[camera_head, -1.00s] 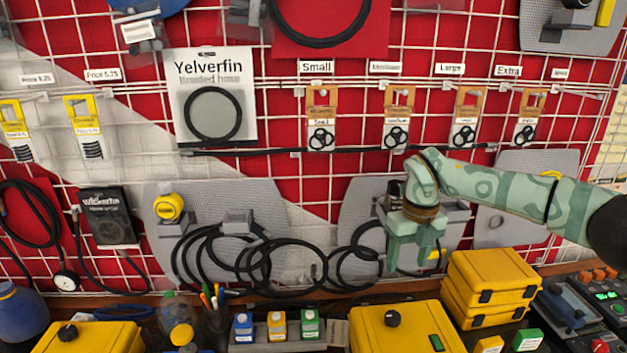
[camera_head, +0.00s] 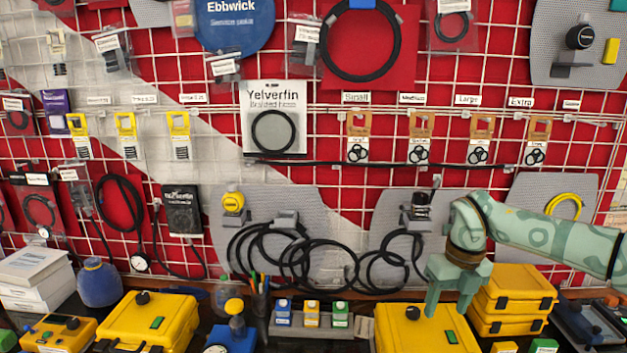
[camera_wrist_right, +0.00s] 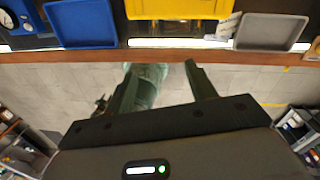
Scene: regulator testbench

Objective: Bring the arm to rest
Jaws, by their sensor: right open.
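My right arm, pale green, comes in from the right in the head view. Its right gripper (camera_head: 447,308) points down with its two fingers apart and nothing between them. It shows just in front of or over the back of a yellow case (camera_head: 399,335), left of a stack of yellow cases (camera_head: 514,291); I cannot tell the exact gap. In the right wrist view the open fingers (camera_wrist_right: 160,76) have tiled floor and the bench's front edge beyond them. My left gripper is not in view.
A wire-grid wall with hoses and small packs stands behind the bench. Another yellow case (camera_head: 147,321) and a blue bottle (camera_head: 99,284) stand at left. The wrist view shows a blue tray (camera_wrist_right: 80,24) and a grey tray (camera_wrist_right: 271,31) at the bench edge.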

